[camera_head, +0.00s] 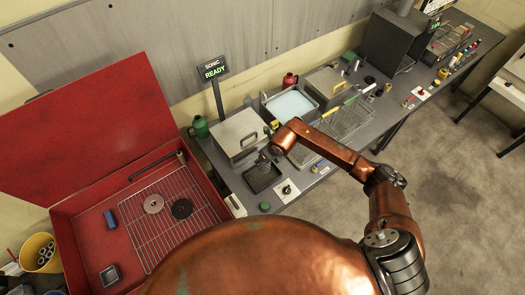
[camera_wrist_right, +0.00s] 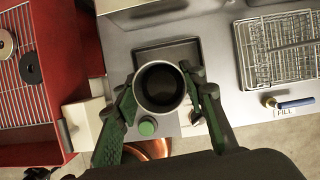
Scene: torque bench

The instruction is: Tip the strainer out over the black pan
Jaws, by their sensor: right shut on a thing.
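The strainer (camera_wrist_right: 161,88) is a grey round cup with a dark inside. My right gripper (camera_wrist_right: 161,92) is shut on it, with a green finger on each side. In the wrist view I look into its round mouth; whether anything lies inside is too dark to tell. The black pan (camera_head: 263,179) is a shallow square tray on the grey bench; it also shows in the right wrist view (camera_wrist_right: 150,51), partly hidden behind the strainer. In the head view my right gripper (camera_head: 268,154) is above the pan's far edge. My left gripper is not in view.
An open red cabinet (camera_head: 85,235) with a wire rack and two discs stands left. A grey lidded box (camera_head: 236,132) is behind the pan. A wire basket (camera_head: 347,119) stands right. A white plate with a knob (camera_head: 287,190) and a green button (camera_head: 265,206) are near the front edge.

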